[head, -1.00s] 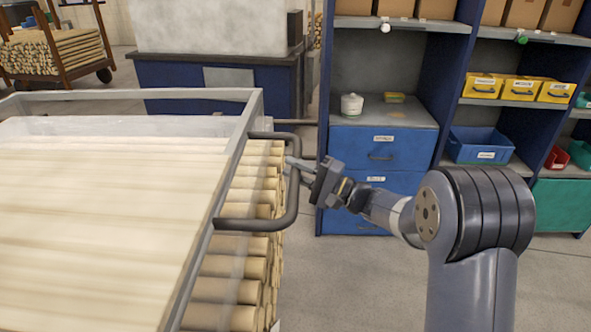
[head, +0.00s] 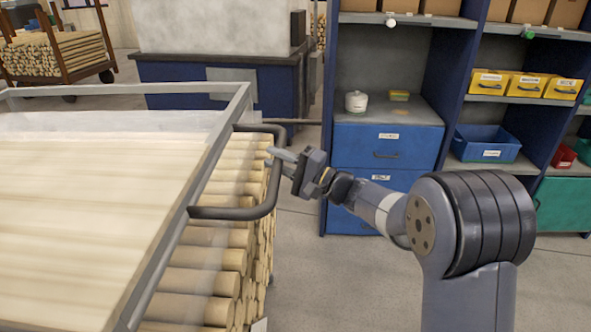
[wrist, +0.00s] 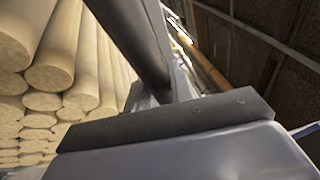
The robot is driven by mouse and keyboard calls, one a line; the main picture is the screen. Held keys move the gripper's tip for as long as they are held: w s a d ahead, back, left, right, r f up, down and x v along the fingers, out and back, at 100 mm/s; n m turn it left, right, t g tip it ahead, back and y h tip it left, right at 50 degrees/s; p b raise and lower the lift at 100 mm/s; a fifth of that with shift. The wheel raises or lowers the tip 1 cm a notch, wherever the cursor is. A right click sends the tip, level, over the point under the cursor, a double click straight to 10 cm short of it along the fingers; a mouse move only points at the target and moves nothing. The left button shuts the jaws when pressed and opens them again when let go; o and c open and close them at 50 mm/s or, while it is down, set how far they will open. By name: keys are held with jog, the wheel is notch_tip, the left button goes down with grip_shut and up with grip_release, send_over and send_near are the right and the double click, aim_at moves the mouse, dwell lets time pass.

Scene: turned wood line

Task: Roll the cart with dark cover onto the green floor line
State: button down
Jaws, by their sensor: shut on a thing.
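A cart (head: 170,262) with a grey metal frame fills the left of the head view. It is loaded with pale wooden dowels (head: 195,283) under a see-through wrap; I see no dark cover on it. A dark bar handle (head: 228,213) sticks out from its right end. My gripper (head: 277,160) is shut on this handle at its outer bar. In the wrist view the dark handle bar (wrist: 132,40) runs up from the jaws, with dowel ends (wrist: 45,75) to its left. The green floor line is not in view.
A blue shelf unit with drawers (head: 386,147), yellow bins (head: 525,84) and a blue tray (head: 485,143) stands behind my arm. A dark blue cabinet (head: 220,82) is behind the cart. A brown dowel rack (head: 70,52) stands far left. Grey floor (head: 330,285) is clear at front centre.

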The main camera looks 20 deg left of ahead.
jog(key=s+a+b, duration=0.2)
jog(key=a+b, duration=0.1)
jog(key=a, duration=0.6)
jog(key=s+a+b, duration=0.2)
jog(key=a+b, duration=0.1)
jog(key=a, duration=0.6)
jog(key=s+a+b, duration=0.2)
jog(key=s+a, duration=0.1)
jog(key=a, duration=0.6)
jog(key=shift+a+f+b, duration=0.1)
jog(key=shift+a+b, duration=0.3)
jog(key=c, duration=1.5)
grip_release()
jog(key=shift+a, duration=0.1)
jog(key=shift+o, duration=1.2)
jog(key=shift+d+f+b, duration=0.1)
jog(key=shift+d+b, duration=0.2)
jog(key=shift+d, duration=0.4)
jog(key=b+v, duration=0.2)
jog(key=v, duration=0.7)
jog(key=shift+d, duration=0.3)
